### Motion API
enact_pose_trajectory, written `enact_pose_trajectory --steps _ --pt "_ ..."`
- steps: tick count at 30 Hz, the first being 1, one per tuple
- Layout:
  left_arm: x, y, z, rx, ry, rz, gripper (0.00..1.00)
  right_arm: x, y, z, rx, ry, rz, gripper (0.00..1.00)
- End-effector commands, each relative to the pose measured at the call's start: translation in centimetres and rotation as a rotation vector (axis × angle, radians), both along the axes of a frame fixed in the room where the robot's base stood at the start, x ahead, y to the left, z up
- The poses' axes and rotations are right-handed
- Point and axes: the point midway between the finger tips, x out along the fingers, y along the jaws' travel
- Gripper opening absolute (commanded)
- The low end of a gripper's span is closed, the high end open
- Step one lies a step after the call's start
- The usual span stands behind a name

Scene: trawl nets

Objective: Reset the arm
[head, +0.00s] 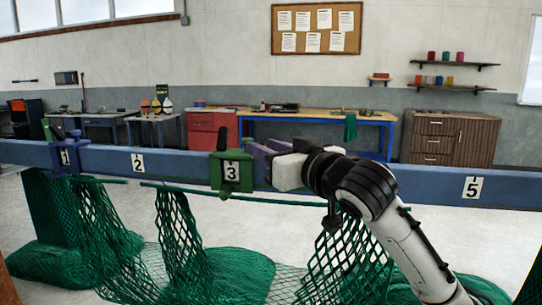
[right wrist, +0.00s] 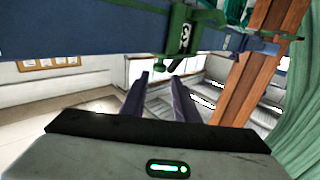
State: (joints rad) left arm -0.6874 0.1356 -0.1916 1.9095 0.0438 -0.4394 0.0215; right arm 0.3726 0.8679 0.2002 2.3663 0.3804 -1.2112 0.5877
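My right arm comes in from the lower right in the head view. Its gripper (head: 262,150) has purple fingers and sits in front of the blue beam, just right of the green clamp (head: 231,172) over label 3. In the right wrist view, the two fingers (right wrist: 160,76) are apart with nothing held between them. The clamp with label 3 shows above the fingertips there (right wrist: 186,38); I cannot tell whether they touch it. My left gripper is not in view.
The long blue beam (head: 420,184) crosses the view, with a blue clamp (head: 64,157) at label 1. Green netting (head: 180,240) hangs below the beam and spreads on the floor. Workbenches (head: 318,115) and a wooden cabinet (head: 453,138) stand far behind.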

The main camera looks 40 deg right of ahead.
Motion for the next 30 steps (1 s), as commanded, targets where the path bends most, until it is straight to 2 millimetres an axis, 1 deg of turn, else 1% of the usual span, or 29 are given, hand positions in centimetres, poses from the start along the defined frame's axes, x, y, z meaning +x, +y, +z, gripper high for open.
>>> enact_pose_trajectory --steps 1,3,6,23,26,29,30 --pt "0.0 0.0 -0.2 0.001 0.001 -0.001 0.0 -0.7 0.1 -0.1 0.0 -0.001 0.001 0.28" --pt "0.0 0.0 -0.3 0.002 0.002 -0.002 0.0 -1.3 0.2 -0.1 0.0 0.0 0.001 0.28" --pt "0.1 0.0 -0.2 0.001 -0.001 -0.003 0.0 -1.8 0.3 0.0 0.0 0.0 0.0 0.28" --pt "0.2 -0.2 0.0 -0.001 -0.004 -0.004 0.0 -1.9 0.3 -0.1 0.0 0.002 0.0 0.28" --pt "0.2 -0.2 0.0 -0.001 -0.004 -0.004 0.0 -1.7 0.5 -1.3 0.001 0.027 0.001 0.28" --pt "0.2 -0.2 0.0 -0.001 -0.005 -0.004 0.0 -1.3 1.1 -4.8 -0.001 0.1 0.006 0.28" --pt "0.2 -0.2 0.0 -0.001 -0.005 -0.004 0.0 -1.1 1.4 -6.9 -0.003 0.143 0.007 0.28"
